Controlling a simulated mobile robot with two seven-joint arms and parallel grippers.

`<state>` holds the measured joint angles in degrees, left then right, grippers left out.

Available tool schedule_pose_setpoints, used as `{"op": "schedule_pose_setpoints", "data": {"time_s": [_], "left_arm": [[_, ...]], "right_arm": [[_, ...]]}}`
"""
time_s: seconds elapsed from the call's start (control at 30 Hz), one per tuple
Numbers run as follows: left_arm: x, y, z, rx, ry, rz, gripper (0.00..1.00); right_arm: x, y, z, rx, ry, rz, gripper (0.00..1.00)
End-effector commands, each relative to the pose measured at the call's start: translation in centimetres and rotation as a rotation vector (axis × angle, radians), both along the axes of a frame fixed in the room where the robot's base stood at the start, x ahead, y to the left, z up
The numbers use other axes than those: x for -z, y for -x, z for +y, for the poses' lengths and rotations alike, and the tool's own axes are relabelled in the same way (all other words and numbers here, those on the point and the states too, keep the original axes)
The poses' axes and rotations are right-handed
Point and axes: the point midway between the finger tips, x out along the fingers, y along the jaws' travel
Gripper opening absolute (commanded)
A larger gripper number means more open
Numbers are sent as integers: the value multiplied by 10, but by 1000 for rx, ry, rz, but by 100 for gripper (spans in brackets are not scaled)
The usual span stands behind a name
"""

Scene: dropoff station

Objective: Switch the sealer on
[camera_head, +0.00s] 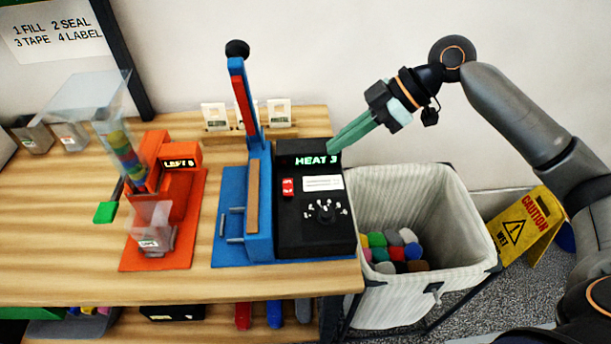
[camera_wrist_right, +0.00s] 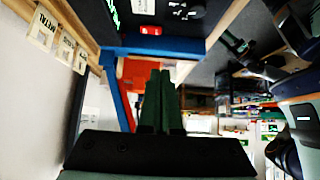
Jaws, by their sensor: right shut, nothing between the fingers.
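The sealer has a blue base (camera_head: 230,240) with a raised arm (camera_head: 246,100) topped by a black knob. Its black control box (camera_head: 290,235) has a lit display (camera_head: 316,160) reading "HEAT 3", a red switch (camera_head: 288,187) and a dial (camera_head: 325,212). The switch also shows in the right wrist view (camera_wrist_right: 150,30); its exact position is too small to tell. My right gripper (camera_head: 333,147) is shut and empty, its green fingers near the display's right end. Its fingers fill the middle of the right wrist view (camera_wrist_right: 160,74). My left gripper is out of view.
An orange machine (camera_head: 185,215) with a clear hopper stands left of the sealer on the wooden table (camera_head: 60,240). White cards (camera_head: 279,113) stand behind the sealer. A white bin (camera_head: 450,235) with coloured items is at the right, beside a yellow caution sign (camera_head: 530,225).

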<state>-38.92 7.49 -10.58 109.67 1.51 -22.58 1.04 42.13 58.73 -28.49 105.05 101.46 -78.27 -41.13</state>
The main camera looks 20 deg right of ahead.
Motion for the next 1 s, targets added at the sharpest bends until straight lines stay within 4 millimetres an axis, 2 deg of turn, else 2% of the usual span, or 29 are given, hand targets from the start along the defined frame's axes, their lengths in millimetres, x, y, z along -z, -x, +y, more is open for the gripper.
{"op": "schedule_pose_setpoints", "data": {"time_s": [0.17, 0.57, 0.7, 1.0], "left_arm": [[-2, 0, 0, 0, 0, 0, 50], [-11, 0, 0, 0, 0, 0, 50], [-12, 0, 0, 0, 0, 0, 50], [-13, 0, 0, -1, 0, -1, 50]], "right_arm": [[13, -3, 13, -2, -2, 3, 0], [71, -19, 70, -4, -2, 3, 0], [94, -18, 68, 1, 1, 5, 0], [111, -19, 68, 0, 1, 2, 0]]}}
